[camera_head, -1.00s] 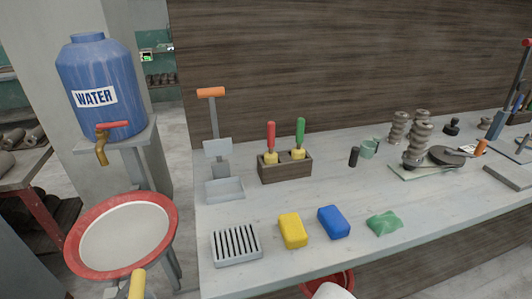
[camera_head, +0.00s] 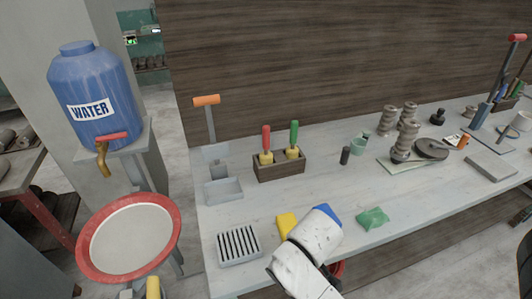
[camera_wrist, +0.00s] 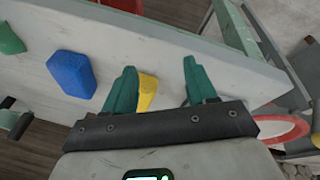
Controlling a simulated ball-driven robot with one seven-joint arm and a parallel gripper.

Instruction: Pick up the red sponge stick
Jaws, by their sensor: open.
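The red sponge stick (camera_head: 266,139) stands upright in a wooden holder (camera_head: 279,172) on the bench, with its yellow sponge end down. A green sponge stick (camera_head: 293,140) stands to its right in the same holder. My gripper shows in the wrist view (camera_wrist: 158,84) with its two green fingers spread apart, open and empty. The yellow sponge (camera_wrist: 147,92) shows beyond and between the fingers. In the head view my white arm reaches over the front of the bench, and the fingers are hidden. The red stick does not show in the wrist view.
A slatted soap dish (camera_head: 239,244) is at the front left. A grey stand with an orange handle (camera_head: 206,100) rises left of the holder. A black cylinder (camera_head: 345,155) stands to its right.

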